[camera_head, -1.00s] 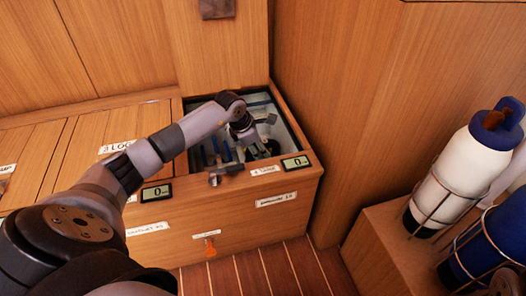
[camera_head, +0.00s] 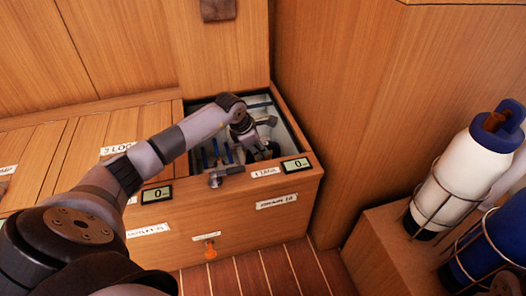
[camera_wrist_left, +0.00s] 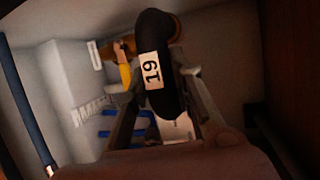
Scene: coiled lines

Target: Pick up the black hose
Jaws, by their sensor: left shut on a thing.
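The black hose (camera_wrist_left: 168,98) shows large in the left wrist view as a thick dark bend with a white tag reading 19. It lies between the two fingers of my left gripper (camera_wrist_left: 165,115), which is shut on it. In the head view, my left gripper (camera_head: 261,150) reaches down into the open locker (camera_head: 290,125) at its right part. There the hose is hard to tell from the dark fingers. The lower end of the hose is hidden in the wrist view. My right gripper is not in view.
Blue items (camera_wrist_left: 120,134) and a yellow piece (camera_wrist_left: 125,74) lie deeper in the locker. The locker's wooden front edge (camera_head: 225,188) and a tall wood panel (camera_head: 330,110) bound the space. A white cylinder (camera_head: 465,165) stands racked at the right.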

